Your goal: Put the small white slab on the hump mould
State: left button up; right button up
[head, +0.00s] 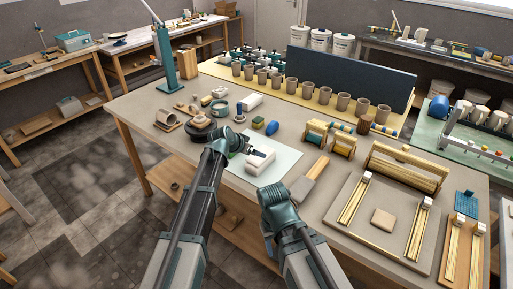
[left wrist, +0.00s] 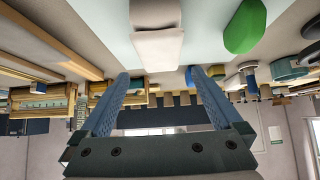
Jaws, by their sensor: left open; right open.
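A white, soft-edged piece (head: 262,158) rests on the pale mat (head: 284,150) in the head view. The left wrist view shows a rounded white body (left wrist: 155,13) with a flatter white piece (left wrist: 157,46) against it, seemingly the mould and the slab; whether the slab lies over it or beside it I cannot tell. My left gripper (head: 256,152) is close beside the white piece. In the left wrist view its two blue fingers (left wrist: 158,88) are apart with nothing gripped. My right gripper (head: 271,195) is low near the front table edge, open, its fingertips mostly hidden.
A green oval thing (left wrist: 245,27) lies near the white piece. A row of cups (head: 277,78) stands behind, before a dark panel (head: 345,72). At right a board (head: 355,228) bears wooden rails and a beige square (head: 383,219). A wooden strip (head: 317,168) lies right of the mat.

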pick_arm(q)
jog(key=p+v, duration=0.3)
jog(key=v, duration=0.3)
jog(key=shift+s+a+r+p, duration=0.15)
jog(key=shift+s+r+p, duration=0.05)
jog(key=shift+p, duration=0.1)
jog(key=s+a+f+n+g+y, duration=0.2)
jog(key=s+a, duration=0.2)
jog(key=s, duration=0.5)
jog(key=s+a+f+n+g+y, duration=0.1)
jog(key=s+a+f+n+g, duration=0.2)
jog(key=s, duration=0.6)
jog(key=s+a+f+n+g+y, duration=0.1)
jog(key=s+a+n+y, duration=0.1)
jog(key=s+a, duration=0.5)
jog(key=s+d+m, duration=0.1)
jog(key=s+d, duration=0.2)
jog(key=d, duration=0.3)
jog(key=s+d+m+g+y, duration=0.1)
jog(key=s+d+m, duration=0.1)
jog(key=s+d, duration=0.2)
jog(key=d, duration=0.3)
jog(key=shift+s+m, duration=0.3)
jog(key=shift+s, duration=0.05)
jog(key=shift+f, duration=0.15)
dwell(0.6)
